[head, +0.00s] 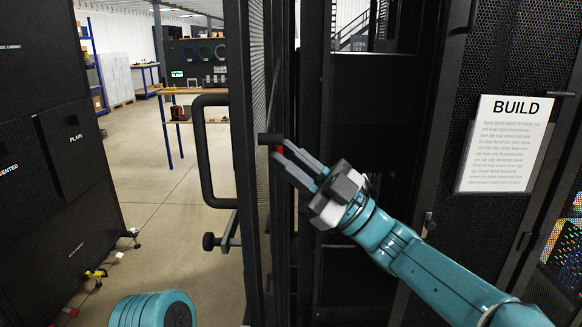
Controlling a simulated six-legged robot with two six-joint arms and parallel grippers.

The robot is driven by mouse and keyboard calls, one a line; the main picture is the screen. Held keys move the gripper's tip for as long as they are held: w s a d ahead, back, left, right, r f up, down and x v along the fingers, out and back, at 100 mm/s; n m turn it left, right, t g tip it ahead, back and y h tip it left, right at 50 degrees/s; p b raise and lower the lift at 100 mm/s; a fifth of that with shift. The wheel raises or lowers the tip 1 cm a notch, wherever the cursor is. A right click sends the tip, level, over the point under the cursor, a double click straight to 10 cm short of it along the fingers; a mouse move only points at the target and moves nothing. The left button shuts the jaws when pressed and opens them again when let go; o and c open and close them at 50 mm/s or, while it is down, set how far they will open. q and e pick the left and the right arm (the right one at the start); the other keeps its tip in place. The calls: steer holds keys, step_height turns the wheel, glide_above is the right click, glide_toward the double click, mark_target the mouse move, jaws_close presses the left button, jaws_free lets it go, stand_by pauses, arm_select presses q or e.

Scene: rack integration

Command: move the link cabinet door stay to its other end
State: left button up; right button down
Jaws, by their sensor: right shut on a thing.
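The link cabinet door (257,90) is a tall black mesh panel, seen almost edge-on left of centre and standing open. A short black cylinder with a red part, which looks like the grip of the door stay (269,139), sits at the inner side of this door. My right gripper (281,153) reaches in from the lower right, its two grey fingers shut on that piece at their tips. The fingers partly hide it, and I cannot make out the rest of the stay. My left gripper is out of view.
A large black handle (203,150) sticks out left of the door, with a black knob (209,241) below it. A mesh panel with a BUILD sheet (504,143) stands right. Black labelled cabinets (70,150) stand left. The floor (165,210) between is mostly clear.

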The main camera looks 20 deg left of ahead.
steer(key=shift+n, duration=0.3)
steer(key=c, duration=1.4)
jaws_free()
steer(key=shift+w+r, duration=0.1)
steer(key=shift+d, duration=0.1)
steer(key=b+v, duration=0.2)
steer(key=v, duration=1.4)
steer(key=shift+w+f+b, duration=0.15)
steer(key=shift+f+b, duration=0.1)
steer(key=shift+b, duration=0.1)
